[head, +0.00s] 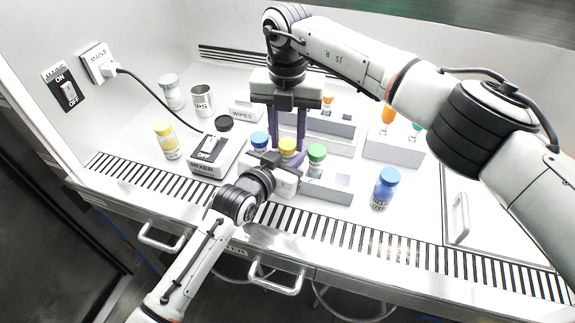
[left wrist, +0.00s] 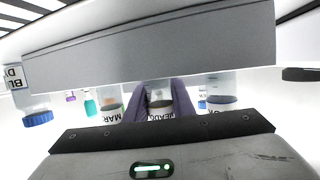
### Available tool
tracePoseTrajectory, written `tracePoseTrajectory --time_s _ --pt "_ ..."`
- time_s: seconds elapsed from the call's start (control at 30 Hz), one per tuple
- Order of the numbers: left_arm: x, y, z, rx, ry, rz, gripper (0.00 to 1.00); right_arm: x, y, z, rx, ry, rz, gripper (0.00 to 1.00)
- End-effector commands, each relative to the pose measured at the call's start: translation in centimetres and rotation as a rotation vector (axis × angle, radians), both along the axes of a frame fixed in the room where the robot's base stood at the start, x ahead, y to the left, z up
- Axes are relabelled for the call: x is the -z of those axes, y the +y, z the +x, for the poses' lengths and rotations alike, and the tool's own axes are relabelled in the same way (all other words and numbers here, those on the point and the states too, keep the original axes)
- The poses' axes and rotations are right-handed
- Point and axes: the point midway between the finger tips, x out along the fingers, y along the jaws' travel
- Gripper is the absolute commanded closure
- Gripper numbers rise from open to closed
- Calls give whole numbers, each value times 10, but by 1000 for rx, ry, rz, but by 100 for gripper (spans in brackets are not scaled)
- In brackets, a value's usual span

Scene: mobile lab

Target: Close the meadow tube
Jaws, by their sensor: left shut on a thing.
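The meadow tube (left wrist: 160,95) stands between the purple fingers of my left gripper (left wrist: 167,98) in the left wrist view; that view is upside down and its label is partly cut off. My left gripper is shut on the tube. In the head view a yellow cap (head: 288,145) shows at the tube's place, between a blue-capped and a green-capped tube (head: 316,153). My right gripper (head: 288,143) points straight down, its purple fingers on either side of the yellow cap. Whether they press on it, and whether the cap sits fully on the tube, I cannot tell.
A grey rack (head: 328,190) lies by the tubes. A blue dye bottle (head: 385,188) stands to the right, a mixer (head: 212,152) and a yellow-capped bottle (head: 167,141) to the left. A slotted grille (head: 390,247) runs along the front edge.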

Motion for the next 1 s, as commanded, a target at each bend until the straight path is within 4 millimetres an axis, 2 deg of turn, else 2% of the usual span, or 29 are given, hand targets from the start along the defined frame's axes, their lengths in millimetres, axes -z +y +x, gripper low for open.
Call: tracePoseTrajectory --time_s 0.03,0.1,0.43,0.77,1.0 --pt "0 0 0 0 1 0 100 0 0 0 -1 0 0 59" --pt "0 0 0 0 1 0 100 0 0 0 -1 0 0 52" --pt "0 0 0 0 1 0 100 -3 0 0 -3 -1 0 52" --pt "0 0 0 0 1 0 100 -42 0 0 -3 -1 1 52" --pt "0 0 0 0 1 0 100 -45 0 0 -3 0 0 52"
